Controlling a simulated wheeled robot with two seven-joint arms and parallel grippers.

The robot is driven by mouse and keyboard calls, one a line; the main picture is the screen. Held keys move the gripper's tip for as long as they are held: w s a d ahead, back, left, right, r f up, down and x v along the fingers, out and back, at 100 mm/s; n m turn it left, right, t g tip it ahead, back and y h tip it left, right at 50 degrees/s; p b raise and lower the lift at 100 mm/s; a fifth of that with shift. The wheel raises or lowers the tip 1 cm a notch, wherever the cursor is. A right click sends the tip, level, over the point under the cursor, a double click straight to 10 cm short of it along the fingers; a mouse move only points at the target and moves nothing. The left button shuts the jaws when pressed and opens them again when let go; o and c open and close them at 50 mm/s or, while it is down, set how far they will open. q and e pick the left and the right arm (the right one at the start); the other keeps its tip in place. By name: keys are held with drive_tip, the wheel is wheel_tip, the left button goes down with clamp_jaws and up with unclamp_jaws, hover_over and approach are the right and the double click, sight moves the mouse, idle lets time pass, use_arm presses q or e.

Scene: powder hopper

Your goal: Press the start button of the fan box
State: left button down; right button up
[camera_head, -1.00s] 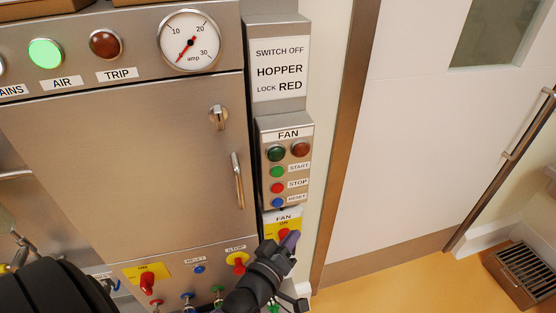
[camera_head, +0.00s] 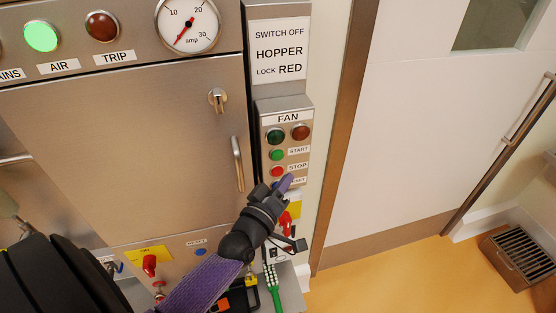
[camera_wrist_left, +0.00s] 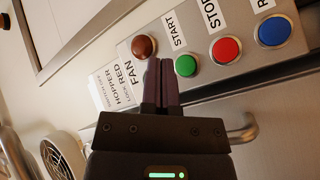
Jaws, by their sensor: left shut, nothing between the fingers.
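The fan box (camera_head: 302,112) is a narrow grey panel right of the large steel cabinet. Its green START button (camera_head: 277,155) sits below two dark lamps and above the red STOP button (camera_head: 277,171). In the left wrist view the green START button (camera_wrist_left: 186,65) is just right of the fingertips, with the red STOP button (camera_wrist_left: 225,50) and blue RESET button (camera_wrist_left: 274,30) further right. My left gripper (camera_head: 284,184) is shut and empty, below the STOP button in the head view, covering the RESET button there. Contact with the box cannot be seen. My right gripper is not in view.
The steel cabinet (camera_head: 120,150) has a protruding handle (camera_head: 237,164) left of the fan box. A red switch (camera_head: 285,219) on a yellow plate is partly hidden behind my left gripper. A closed door (camera_head: 420,130) stands to the right.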

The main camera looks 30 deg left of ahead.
sight(284, 154)
use_arm(q)
drive_tip(key=shift+w+a+b, duration=0.85)
drive_tip(key=shift+w+a, duration=0.6)
drive_tip(key=shift+a, duration=0.25)
idle(0.8)
drive_tip(key=shift+w+a, duration=0.25)
drive_tip(key=shift+a, duration=0.05)
drive_tip(key=shift+w+a+r+b, duration=0.1)
drive_tip(key=shift+w+a+b, duration=0.2)
drive_tip(key=shift+b, duration=0.15)
idle(0.8)
drive_tip(key=shift+s+d+p, duration=0.35)
drive_tip(key=shift+p, duration=0.2)
drive_tip(key=shift+s+d, duration=0.15)
